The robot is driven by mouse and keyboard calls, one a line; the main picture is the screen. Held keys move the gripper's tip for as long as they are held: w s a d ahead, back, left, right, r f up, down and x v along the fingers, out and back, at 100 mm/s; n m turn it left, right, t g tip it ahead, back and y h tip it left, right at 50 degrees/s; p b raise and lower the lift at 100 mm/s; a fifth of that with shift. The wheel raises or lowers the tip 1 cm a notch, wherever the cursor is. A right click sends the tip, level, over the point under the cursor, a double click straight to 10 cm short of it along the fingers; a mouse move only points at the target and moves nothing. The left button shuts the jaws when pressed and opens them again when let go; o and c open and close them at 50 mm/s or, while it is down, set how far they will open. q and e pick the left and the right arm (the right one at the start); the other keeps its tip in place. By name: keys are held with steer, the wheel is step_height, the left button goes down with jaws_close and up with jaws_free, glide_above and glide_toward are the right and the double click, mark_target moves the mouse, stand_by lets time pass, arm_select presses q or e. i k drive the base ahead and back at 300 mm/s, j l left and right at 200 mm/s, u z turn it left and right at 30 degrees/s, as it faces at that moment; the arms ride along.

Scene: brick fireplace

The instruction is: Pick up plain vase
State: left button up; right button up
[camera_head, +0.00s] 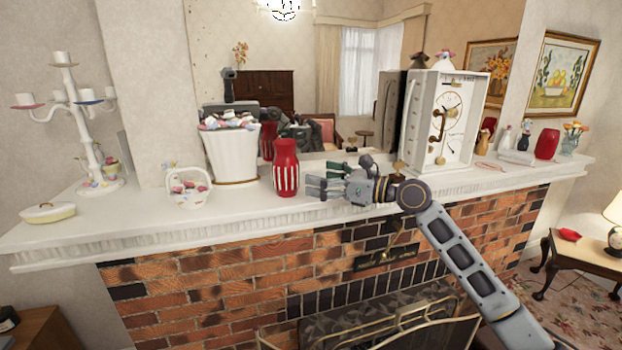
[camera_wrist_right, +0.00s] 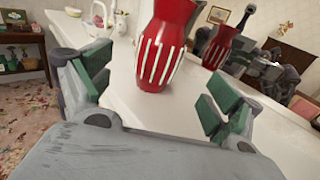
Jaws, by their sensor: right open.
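A red vase with white vertical stripes (camera_head: 286,168) stands upright on the white mantel (camera_head: 130,228), left of my right gripper (camera_head: 322,178). My right gripper is open and empty above the mantel, with its fingers pointing left toward this vase. In the right wrist view the striped vase (camera_wrist_right: 167,45) is ahead, between the spread green-padded fingers (camera_wrist_right: 152,92) and beyond their tips. It appears apart from them. A plain red vase without stripes (camera_head: 547,143) stands far right on the mantel, past the clock. My left gripper is not in view.
A white basket (camera_head: 189,190) and a large white planter (camera_head: 232,156) stand left of the striped vase. A white clock (camera_head: 441,125) stands to the right. A mirror behind the mantel reflects the vase and my body. A candelabra (camera_head: 95,130) is far left.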

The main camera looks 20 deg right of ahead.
mark_target(549, 139)
steer(key=z, duration=2)
